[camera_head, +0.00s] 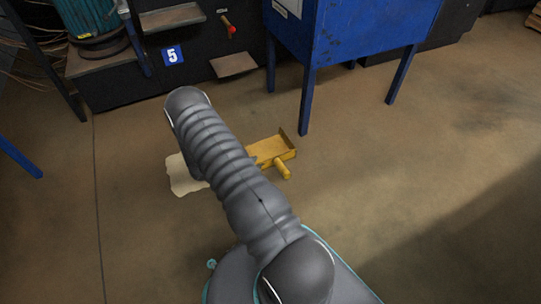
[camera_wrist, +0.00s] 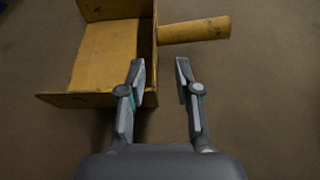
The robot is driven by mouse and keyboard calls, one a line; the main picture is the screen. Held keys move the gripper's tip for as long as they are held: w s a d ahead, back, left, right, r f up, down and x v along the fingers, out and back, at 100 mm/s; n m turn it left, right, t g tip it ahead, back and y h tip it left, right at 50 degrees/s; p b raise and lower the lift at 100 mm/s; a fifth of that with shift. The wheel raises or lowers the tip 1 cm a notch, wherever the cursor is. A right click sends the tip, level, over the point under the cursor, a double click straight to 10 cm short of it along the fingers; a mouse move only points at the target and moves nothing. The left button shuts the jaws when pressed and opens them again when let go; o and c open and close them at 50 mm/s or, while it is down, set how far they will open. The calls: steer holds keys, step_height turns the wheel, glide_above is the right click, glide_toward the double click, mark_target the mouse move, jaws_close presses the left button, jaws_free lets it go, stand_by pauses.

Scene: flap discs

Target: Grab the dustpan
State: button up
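The dustpan (camera_head: 272,150) is yellow and worn, and lies on the brown floor. In the head view my arm covers its left part, and its short round handle (camera_head: 282,169) points toward the lower right. In the wrist view the dustpan (camera_wrist: 107,62) fills the upper left, and the handle (camera_wrist: 194,30) sticks out to the right. My gripper (camera_wrist: 160,68) is open and empty. Its fingertips show just below the handle in the picture, with the left fingertip over the pan's right edge. Whether the fingers touch the pan cannot be told. The head view hides my gripper behind my arm.
A pale, irregular patch (camera_head: 184,176) lies on the floor left of the dustpan. A blue cabinet (camera_head: 350,38) on legs stands behind it. A dark workbench with a number 5 sign (camera_head: 173,55) is at the back left. The floor to the right is clear.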

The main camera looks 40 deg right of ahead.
steer(key=shift+w+f+b+x, duration=0.1)
steer(key=shift+w+b+x, duration=0.1)
steer(key=shift+x, duration=1.4)
steer(key=shift+w+f+b+x, duration=0.1)
steer(key=shift+w+b+x, duration=0.1)
steer(key=shift+x, duration=1.4)
jaws_close()
